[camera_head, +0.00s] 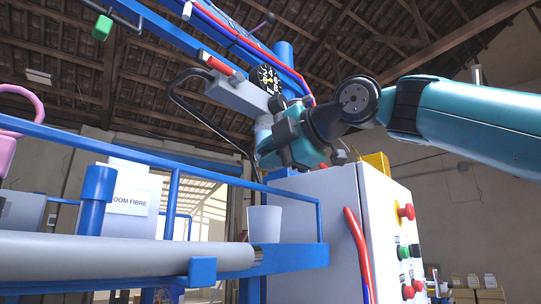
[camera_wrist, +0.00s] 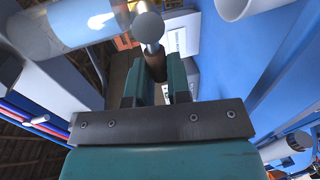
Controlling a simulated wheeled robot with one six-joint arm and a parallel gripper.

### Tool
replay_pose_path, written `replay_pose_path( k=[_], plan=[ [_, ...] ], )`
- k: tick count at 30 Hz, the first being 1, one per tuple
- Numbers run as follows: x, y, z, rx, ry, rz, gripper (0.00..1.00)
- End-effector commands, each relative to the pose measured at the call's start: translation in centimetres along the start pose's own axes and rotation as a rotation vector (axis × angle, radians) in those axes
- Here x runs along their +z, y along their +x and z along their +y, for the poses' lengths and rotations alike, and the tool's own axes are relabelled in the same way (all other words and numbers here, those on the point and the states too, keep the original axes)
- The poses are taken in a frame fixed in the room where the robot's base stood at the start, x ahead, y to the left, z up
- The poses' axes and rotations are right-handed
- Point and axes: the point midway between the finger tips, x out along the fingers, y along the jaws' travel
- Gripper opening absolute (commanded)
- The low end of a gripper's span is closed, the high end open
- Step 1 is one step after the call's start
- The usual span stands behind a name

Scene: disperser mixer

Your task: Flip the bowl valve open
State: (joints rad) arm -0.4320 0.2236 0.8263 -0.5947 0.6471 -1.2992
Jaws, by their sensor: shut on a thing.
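In the wrist view my gripper (camera_wrist: 155,82) has its two teal fingers closed around a brown cylindrical piece (camera_wrist: 154,66). A grey metal stem with a round end (camera_wrist: 148,27) shows just beyond that piece. These look like the bowl valve's handle and its stem, but I cannot tell for sure, nor whether the valve is open. In the head view my gripper (camera_head: 285,150) is above the white control cabinet and beside the blue machine column. Its fingertips and the held piece are hidden there.
The white control cabinet (camera_head: 341,225) has red and green buttons on its side. A blue rail frame (camera_head: 200,170) and a grey horizontal cylinder (camera_head: 120,253) fill the left. A pale cup (camera_head: 264,224) stands on the blue frame. A blue beam (camera_head: 230,35) runs overhead.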

Motion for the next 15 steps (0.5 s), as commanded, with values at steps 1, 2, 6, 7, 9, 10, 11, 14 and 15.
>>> replay_pose_path(
  k=[1, 2, 6, 7, 9, 10, 11, 14, 15],
  plan=[
    [-0.03, 0.05, -0.11, -0.004, -0.001, 0.001, 0.0],
    [-0.03, 0.05, -0.11, -0.004, -0.001, 0.001, 0.0],
    [-0.02, 0.06, -0.13, -0.004, -0.001, 0.001, 0.0],
    [-0.02, 0.06, -0.13, -0.004, -0.001, 0.001, 0.22],
    [-0.02, 0.06, -0.13, -0.004, 0.0, 0.001, 0.38],
    [-0.02, 0.05, -0.12, -0.004, 0.0, 0.001, 0.43],
    [-0.01, 0.05, -0.11, -0.003, 0.0, 0.001, 0.43],
    [0.0, 0.04, -0.09, -0.003, 0.001, 0.001, 0.43],
    [0.0, 0.03, -0.08, -0.002, 0.001, 0.001, 0.43]
  ],
)
